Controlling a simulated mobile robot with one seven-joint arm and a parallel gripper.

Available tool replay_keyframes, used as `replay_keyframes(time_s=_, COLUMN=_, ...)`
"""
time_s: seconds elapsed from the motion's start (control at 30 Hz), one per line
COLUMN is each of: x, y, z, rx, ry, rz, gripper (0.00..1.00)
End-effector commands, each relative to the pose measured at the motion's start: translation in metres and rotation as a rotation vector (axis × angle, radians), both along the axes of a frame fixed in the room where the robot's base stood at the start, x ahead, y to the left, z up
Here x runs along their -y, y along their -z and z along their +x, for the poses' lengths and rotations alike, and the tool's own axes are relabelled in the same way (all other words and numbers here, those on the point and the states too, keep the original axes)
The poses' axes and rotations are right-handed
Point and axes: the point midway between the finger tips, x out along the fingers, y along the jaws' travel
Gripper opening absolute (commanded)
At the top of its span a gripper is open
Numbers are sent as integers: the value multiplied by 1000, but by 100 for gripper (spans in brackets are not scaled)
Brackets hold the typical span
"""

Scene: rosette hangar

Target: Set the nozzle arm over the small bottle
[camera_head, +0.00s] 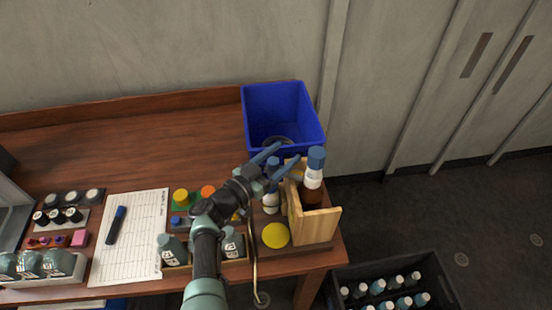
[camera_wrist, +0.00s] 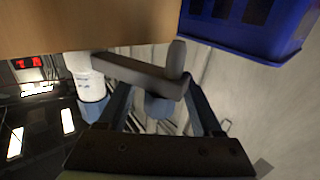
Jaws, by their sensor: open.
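My gripper (camera_head: 279,158) is open above the right end of the table; its two blue fingers also show in the wrist view (camera_wrist: 160,95). A grey bar with an upright stub, which looks like the nozzle arm (camera_wrist: 140,75), crosses in front of the fingers in the wrist view; I cannot tell whether they touch it. In the head view my gripper hides it. The small bottle (camera_head: 271,203), white with a blue cap, stands left of a wooden stand (camera_head: 318,225), partly hidden by my gripper. A blue shape (camera_wrist: 160,106) behind the bar may be its cap.
A blue bin (camera_head: 285,105) stands behind my gripper. A yellow disc (camera_head: 276,235) lies in front. A paper sheet (camera_head: 130,230) and several small items fill the left. A bottle crate (camera_head: 430,270) is below right.

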Motion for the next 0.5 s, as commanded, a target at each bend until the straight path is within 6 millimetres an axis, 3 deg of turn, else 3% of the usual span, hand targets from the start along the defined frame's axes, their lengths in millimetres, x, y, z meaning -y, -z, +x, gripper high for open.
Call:
replay_keyframes(time_s=0.17, x=-13, y=-2, z=-13, rx=-1, ry=-5, rz=-1, gripper=67)
replay_keyframes(time_s=0.5, x=-60, y=-1, z=-66, rx=1, ry=-5, rz=-1, gripper=67)
